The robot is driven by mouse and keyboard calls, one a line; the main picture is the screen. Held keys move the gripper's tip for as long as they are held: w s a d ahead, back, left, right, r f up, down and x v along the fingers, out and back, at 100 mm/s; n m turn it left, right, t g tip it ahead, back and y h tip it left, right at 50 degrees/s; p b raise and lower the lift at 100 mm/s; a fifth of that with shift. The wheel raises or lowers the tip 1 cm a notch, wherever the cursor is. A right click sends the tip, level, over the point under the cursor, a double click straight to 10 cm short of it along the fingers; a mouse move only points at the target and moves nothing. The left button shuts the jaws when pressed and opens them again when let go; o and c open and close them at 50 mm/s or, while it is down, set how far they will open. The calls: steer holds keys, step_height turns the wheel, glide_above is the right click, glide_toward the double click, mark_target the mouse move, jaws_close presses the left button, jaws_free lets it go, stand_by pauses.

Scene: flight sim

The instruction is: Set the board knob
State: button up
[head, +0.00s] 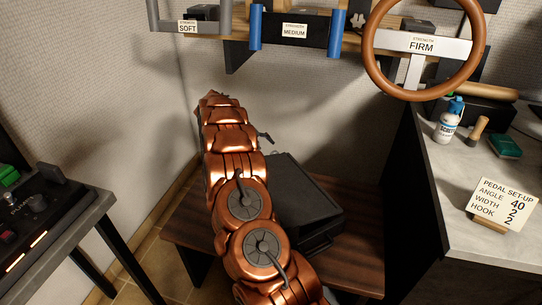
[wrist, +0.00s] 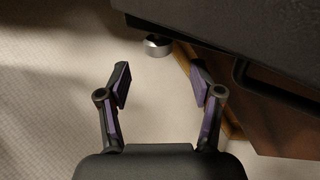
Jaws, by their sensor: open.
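A silver round knob (wrist: 157,46) shows in the wrist view, at the lower edge of a black board-like body (wrist: 230,30). My gripper (wrist: 160,84) is open and empty, with its two fingers either side of the picture's middle. The knob lies beyond the fingertips, between their lines, and is not touched. In the head view a black board or case (head: 305,205) lies on a brown wooden bench (head: 350,225). My copper arm covers its left side; the knob is hidden there. Only a dark piece of my gripper (head: 265,137) shows behind the arm.
A card (head: 505,207) reads pedal set-up, angle 40, width 2, hook 2. It stands on the right counter (head: 450,235) with a white bottle (head: 448,122). A console (head: 40,225) stands left. A shelf with strength labels and a steering wheel (head: 424,92) is above.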

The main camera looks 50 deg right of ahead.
mark_target(272, 153)
steer(key=x, duration=0.7)
steer(key=shift+r+b, duration=0.1)
steer(key=shift+b, duration=0.3)
